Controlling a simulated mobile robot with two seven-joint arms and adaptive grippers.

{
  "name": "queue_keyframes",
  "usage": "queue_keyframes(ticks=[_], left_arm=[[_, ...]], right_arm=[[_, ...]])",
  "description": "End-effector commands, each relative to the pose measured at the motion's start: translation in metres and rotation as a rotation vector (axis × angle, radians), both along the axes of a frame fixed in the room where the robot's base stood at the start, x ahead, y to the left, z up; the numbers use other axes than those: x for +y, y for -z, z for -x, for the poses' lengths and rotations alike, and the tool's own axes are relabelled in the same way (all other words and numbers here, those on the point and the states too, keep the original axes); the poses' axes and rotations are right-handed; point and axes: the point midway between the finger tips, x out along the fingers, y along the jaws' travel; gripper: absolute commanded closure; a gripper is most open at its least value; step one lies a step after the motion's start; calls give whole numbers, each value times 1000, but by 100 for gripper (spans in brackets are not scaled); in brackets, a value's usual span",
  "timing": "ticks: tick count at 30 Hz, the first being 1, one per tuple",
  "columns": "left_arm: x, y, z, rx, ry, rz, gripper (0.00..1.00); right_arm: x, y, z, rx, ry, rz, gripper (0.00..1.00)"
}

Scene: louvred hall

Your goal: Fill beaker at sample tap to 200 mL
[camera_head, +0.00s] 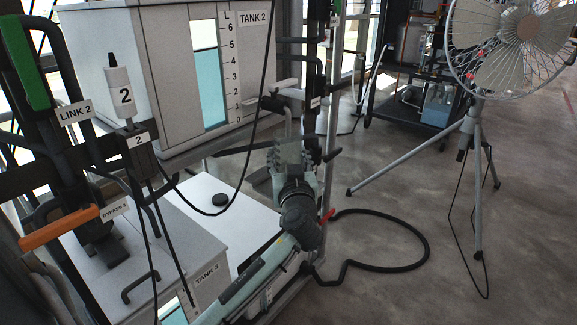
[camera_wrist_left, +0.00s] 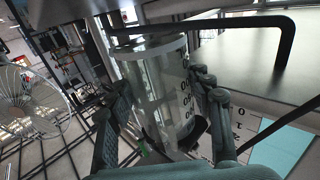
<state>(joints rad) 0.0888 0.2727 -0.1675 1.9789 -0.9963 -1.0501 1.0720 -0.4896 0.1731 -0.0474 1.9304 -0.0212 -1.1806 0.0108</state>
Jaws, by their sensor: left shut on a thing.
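A clear beaker (camera_wrist_left: 158,85) with a pale rim and dark scale marks fills the middle of the left wrist view. My left gripper (camera_wrist_left: 165,118) has a finger on either side of it and is shut on it. In the head view the gripper (camera_head: 292,160) is below a grey bent pipe with a pale lever, which looks like the sample tap (camera_head: 288,97). The beaker is mostly hidden there, and I cannot tell whether it sits exactly under the outlet. No clear liquid level shows in the beaker. My right gripper is not in view.
Valve levers and a hanging black cable crowd the left. A black hose (camera_head: 405,228) and a tripod fan (camera_head: 515,35) stand on otherwise open floor at right.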

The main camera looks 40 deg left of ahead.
Motion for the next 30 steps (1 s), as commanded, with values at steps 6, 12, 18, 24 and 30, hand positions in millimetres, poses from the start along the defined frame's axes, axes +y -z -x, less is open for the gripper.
queue_keyframes(ticks=[6,12,18,24,30], left_arm=[[-2,29,1,6,3,0,77],[-2,29,1,6,3,1,77],[-2,32,1,5,3,2,77],[-2,32,1,6,2,1,38],[-2,32,1,6,3,1,28]], right_arm=[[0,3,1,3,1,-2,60],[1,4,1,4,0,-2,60],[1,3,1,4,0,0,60],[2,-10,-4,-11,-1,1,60],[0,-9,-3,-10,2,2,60]])
